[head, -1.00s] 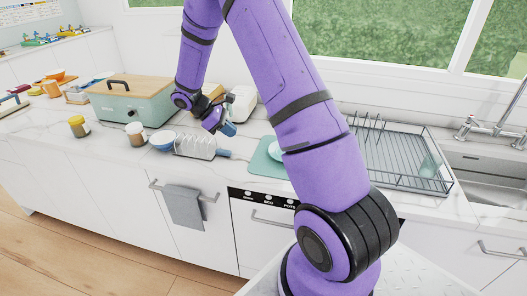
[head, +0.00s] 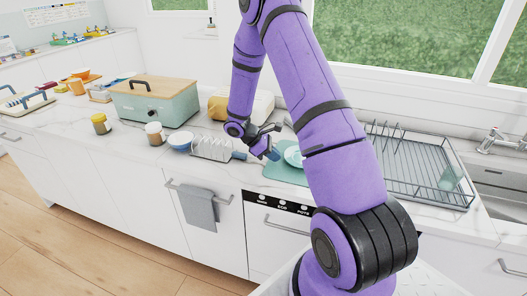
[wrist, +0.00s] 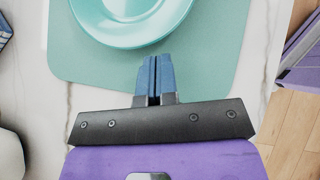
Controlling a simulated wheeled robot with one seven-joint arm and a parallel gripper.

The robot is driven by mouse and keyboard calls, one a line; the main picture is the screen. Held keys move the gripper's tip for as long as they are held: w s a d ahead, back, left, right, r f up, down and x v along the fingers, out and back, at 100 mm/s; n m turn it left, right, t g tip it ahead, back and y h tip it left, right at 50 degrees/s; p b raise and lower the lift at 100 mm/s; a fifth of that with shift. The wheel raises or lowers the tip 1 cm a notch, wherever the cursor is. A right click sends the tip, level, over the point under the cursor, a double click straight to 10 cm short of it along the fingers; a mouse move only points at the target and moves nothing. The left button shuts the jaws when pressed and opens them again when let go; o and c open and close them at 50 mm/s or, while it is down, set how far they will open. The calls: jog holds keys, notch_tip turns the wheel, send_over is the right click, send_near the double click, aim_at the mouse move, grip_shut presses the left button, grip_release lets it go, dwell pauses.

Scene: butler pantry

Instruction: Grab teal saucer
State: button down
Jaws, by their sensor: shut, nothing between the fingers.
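The teal saucer (wrist: 128,30) lies on a paler teal mat (wrist: 210,65) on the counter. The wrist view cuts off its far part. In the head view the saucer (head: 292,157) shows on the mat (head: 282,173), its right side hidden behind my arm. My gripper (wrist: 153,60) has its blue fingers together with nothing between them. The fingertips point at the saucer's near rim, just short of it in the wrist view. In the head view my gripper (head: 274,154) is just left of the saucer; I cannot tell its height above the mat.
A toast-rack-like holder (head: 212,149) and a blue bowl (head: 181,141) stand left of the mat. A wire dish rack (head: 415,170) is to the right, beside the sink (head: 495,190).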

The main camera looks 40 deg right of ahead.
aim_at(292, 160)
jog(key=shift+s+d, duration=0.6)
jog(key=shift+d, duration=0.1)
jog(key=s+d, duration=0.3)
jog(key=d, duration=0.1)
jog(key=shift+s, duration=0.35)
jog(key=shift+w+a, duration=0.1)
jog(key=shift+a, duration=0.05)
jog(key=shift+w+a, duration=0.2)
jog(key=shift+a, duration=0.05)
jog(key=w+a, duration=0.1)
jog(key=w+a+r, duration=0.1)
jog(key=w+a, duration=0.1)
jog(key=shift+w, duration=0.15)
jog(key=v, duration=0.8)
jog(key=shift+r, duration=0.2)
jog(key=shift+a, duration=0.15)
